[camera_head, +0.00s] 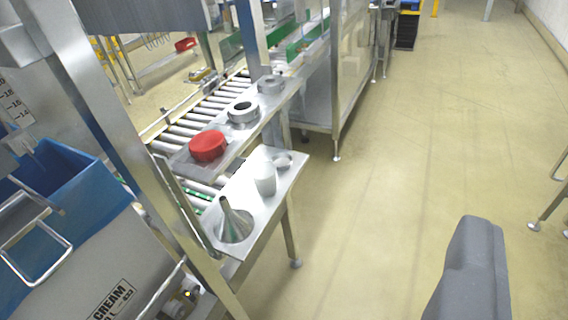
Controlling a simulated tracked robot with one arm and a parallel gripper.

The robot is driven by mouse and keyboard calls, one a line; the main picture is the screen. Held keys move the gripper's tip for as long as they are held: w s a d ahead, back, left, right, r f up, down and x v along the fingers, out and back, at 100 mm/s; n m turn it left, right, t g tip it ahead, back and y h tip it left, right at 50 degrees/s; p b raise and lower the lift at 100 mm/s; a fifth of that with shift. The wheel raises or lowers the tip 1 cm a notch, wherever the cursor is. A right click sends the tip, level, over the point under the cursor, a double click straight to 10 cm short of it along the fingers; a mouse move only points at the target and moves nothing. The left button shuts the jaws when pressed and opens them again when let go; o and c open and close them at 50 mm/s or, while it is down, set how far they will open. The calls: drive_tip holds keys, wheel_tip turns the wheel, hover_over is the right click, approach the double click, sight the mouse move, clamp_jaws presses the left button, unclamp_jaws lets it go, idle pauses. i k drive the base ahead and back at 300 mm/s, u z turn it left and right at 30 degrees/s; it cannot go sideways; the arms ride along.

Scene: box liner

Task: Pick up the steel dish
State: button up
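A small, shallow, round grey dish (283,161), which looks like the steel dish, sits on a low steel shelf (285,187). It is just behind and to the right of a white cup (264,180), near the shelf's far end. A steel funnel (232,222) stands spout up at the near end of the shelf. A grey part of my gripper (472,272) shows at the bottom right, over the floor and well apart from the dish. The rest of my gripper is out of frame, so its opening is hidden.
A higher ledge beside the shelf holds a red round lid (207,146) and grey metal rings (243,112). A roller conveyor (193,121) runs behind it. A steel post (140,150) and blue bin (68,225) stand at left.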

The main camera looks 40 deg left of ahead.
sight(283, 161)
drive_tip(key=z, duration=0.25)
drive_tip(key=i, duration=1.35)
drive_tip(key=u, duration=0.55)
